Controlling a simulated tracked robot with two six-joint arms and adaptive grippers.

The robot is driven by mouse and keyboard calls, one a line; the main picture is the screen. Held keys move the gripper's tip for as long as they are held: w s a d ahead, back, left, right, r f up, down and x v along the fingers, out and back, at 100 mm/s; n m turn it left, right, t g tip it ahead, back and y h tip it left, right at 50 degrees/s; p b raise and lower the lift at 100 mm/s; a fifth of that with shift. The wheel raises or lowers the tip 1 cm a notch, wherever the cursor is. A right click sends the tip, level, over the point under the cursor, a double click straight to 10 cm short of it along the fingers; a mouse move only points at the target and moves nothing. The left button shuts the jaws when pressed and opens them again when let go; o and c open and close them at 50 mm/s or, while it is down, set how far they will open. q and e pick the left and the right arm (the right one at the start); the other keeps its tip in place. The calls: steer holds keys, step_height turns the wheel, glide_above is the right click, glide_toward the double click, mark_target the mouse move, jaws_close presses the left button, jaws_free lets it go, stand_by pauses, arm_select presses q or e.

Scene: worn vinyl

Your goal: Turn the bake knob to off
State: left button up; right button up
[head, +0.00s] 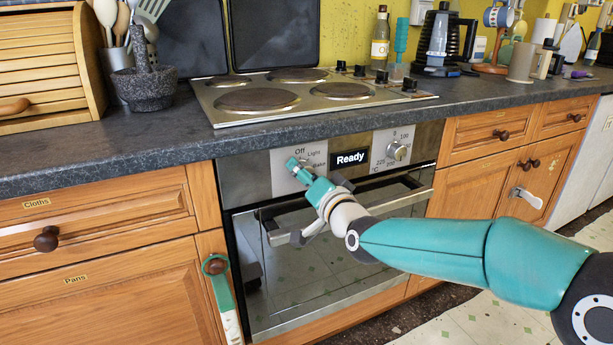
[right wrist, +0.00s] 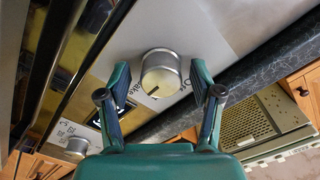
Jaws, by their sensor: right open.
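The bake knob (right wrist: 160,75) is a round metal knob with a dark pointer line on its pale face. In the right wrist view it sits between the two spread teal fingers of my right gripper (right wrist: 159,68), with a gap on each side. Printed labels lie around it, partly hidden by the fingers; I cannot tell exactly which label the line meets. My left gripper is not in view.
A display reading Ready (head: 350,159) and a temperature knob (head: 397,151) are right of the gripper. The oven door handle (head: 400,203) projects below. The worktop edge (head: 130,172) overhangs above, with the hob (head: 310,95) on it. A teal-handled tool (head: 222,290) hangs at left.

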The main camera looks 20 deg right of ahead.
steer(key=c, duration=1.1)
steer(key=shift+c, duration=0.2)
steer(key=shift+n, duration=0.4)
steer(key=n+b, duration=0.1)
steer(key=n, duration=0.1)
steer(key=shift+f+n, duration=0.1)
steer(key=shift+n, duration=0.2)
steer(key=n, duration=1)
steer(key=n+p, duration=0.1)
steer(key=n, duration=0.3)
steer(key=shift+n, duration=0.3)
steer(key=shift+a, duration=0.1)
